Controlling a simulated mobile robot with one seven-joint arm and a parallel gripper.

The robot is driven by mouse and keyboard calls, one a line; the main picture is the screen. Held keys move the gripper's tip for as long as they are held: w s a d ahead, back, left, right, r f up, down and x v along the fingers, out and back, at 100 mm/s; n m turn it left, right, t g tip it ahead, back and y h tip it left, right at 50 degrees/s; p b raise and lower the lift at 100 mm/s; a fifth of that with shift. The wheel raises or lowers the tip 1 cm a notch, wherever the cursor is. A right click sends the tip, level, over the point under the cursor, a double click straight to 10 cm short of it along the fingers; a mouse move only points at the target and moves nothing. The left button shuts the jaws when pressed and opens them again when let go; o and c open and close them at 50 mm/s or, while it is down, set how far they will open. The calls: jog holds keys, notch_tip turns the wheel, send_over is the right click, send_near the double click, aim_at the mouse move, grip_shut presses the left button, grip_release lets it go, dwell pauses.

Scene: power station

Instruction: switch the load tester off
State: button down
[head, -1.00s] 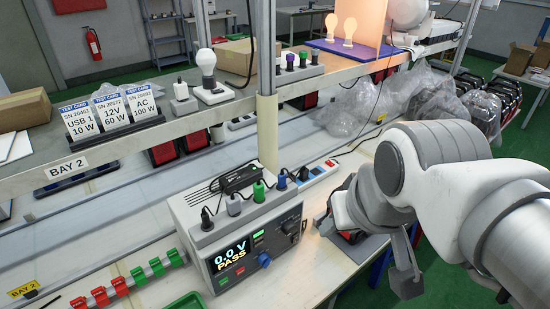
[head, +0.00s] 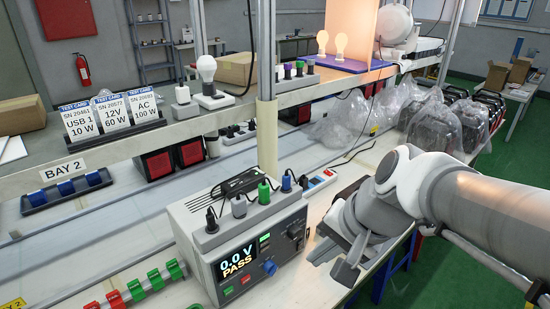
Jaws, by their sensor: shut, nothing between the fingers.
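The load tester (head: 240,240) is a light grey box on the bench at centre. Its lit display (head: 237,262) reads "0.0 V PASS". Its front also has a blue knob (head: 269,267), a small red button (head: 246,280), a green button and a dark panel (head: 296,231) at the right, whose switch position is too small to tell. Black, grey, green and blue plugs stand on its top. My gripper (head: 340,260) is shut and empty, to the right of the tester's front and apart from it, pointing down and left near the bench's front edge.
A power strip (head: 320,181) lies behind the tester. A post (head: 267,140) rises behind it to a shelf (head: 190,122) with test cards and bulbs. Red and green clips (head: 150,285) line the bench at left. Plastic-wrapped items (head: 370,118) lie at back right.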

aim_at(300, 247)
jog(key=w+f+m+y+b, duration=0.2)
jog(key=w+f+m+b, duration=0.4)
jog(key=f+m, duration=0.4)
jog(key=w+d+f+m+t+b, duration=0.4)
jog(key=w+d+f+m+b, duration=0.1)
jog(key=d+f+m, duration=0.4)
jog(key=shift+w+d+m+y, duration=0.4)
jog(key=shift+w+d+m, duration=0.4)
jog(key=shift+d+m, duration=0.35)
jog(key=shift+a, duration=0.15)
jog(key=b+x, duration=0.4)
jog(key=x, duration=0.5)
jog(key=shift+w+a+f+b, duration=0.15)
jog(key=shift+w+f+b, duration=0.05)
jog(key=shift+f+b, duration=0.15)
jog(key=w, duration=0.1)
jog(key=w+a, duration=0.1)
jog(key=a, duration=0.1)
jog(key=shift+w+r, duration=0.25)
jog(key=shift+w, duration=0.15)
jog(key=shift+w+a+r, duration=0.1)
jog(key=shift+w+a, duration=0.15)
jog(key=shift+w, duration=0.15)
